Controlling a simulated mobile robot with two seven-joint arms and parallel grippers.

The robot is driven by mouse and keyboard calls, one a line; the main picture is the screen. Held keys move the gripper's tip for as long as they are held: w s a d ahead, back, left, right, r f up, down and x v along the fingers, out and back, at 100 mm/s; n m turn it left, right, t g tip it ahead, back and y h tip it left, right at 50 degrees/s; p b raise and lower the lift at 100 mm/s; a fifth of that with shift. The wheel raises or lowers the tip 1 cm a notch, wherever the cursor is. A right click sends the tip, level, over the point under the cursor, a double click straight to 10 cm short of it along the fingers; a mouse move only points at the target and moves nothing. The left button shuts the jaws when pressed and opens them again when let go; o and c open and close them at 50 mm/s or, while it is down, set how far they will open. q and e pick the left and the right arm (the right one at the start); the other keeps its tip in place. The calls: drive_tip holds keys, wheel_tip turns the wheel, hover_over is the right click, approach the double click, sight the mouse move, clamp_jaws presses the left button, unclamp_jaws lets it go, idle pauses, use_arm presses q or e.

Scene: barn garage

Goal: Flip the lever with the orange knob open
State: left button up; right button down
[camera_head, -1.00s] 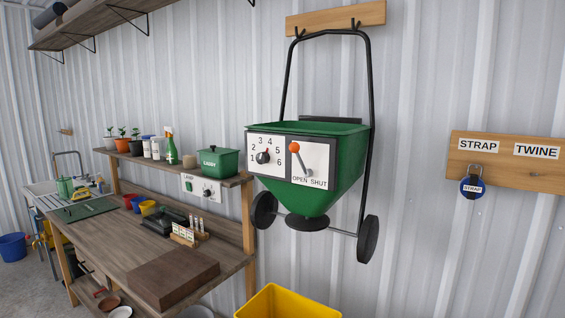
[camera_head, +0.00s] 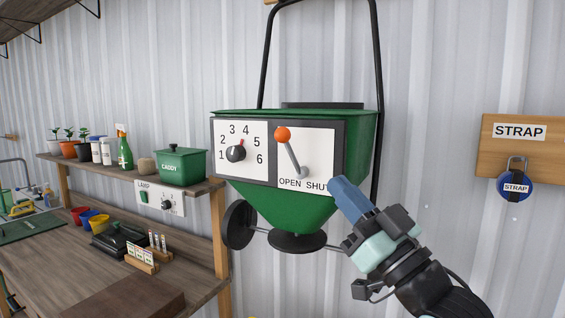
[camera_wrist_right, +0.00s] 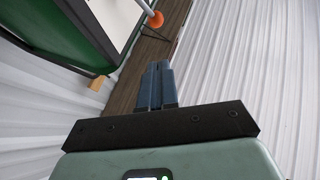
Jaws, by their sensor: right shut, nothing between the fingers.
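The lever's orange knob (camera_head: 283,134) tops a grey stem (camera_head: 292,155) on the white right-hand panel of the green spreader (camera_head: 290,208). The stem leans up and to the left from its pivot, above the words OPEN and SHUT. My right gripper (camera_head: 338,184) is shut and empty, its blue fingers in front of the panel's lower right corner, covering the end of SHUT. It appears apart from the lever. In the right wrist view the shut fingers (camera_wrist_right: 158,68) point towards the orange knob (camera_wrist_right: 155,19), which is beyond the tips. My left gripper is not in view.
A numbered dial (camera_head: 236,153) is left of the lever panel. The spreader hangs on the wall by its black handle (camera_head: 265,60). A workbench (camera_head: 60,265) and shelf with a green caddy (camera_head: 182,165) stand left.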

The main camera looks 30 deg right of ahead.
sight(284, 132)
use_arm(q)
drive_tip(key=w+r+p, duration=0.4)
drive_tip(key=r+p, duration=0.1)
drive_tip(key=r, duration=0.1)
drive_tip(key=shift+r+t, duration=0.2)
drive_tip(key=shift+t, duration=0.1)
use_arm(e)
drive_tip(key=shift+w+d+f+x, duration=0.1)
drive_tip(key=shift+d+f+x, duration=0.05)
drive_tip(key=shift+x, duration=1.9)
drive_tip(key=shift+w+d+f+x, duration=0.1)
drive_tip(key=shift+f+x, duration=0.05)
drive_tip(key=shift+x, duration=1.95)
drive_tip(key=shift+w+d+f+x, duration=0.15)
drive_tip(key=shift+x, duration=1.9)
drive_tip(key=shift+w+a, duration=0.3)
drive_tip(key=shift+w, duration=0.15)
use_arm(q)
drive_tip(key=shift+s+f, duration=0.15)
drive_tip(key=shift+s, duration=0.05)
use_arm(e)
drive_tip(key=shift+a+r, duration=0.1)
drive_tip(key=shift+r, duration=0.05)
drive_tip(key=shift+w, duration=0.1)
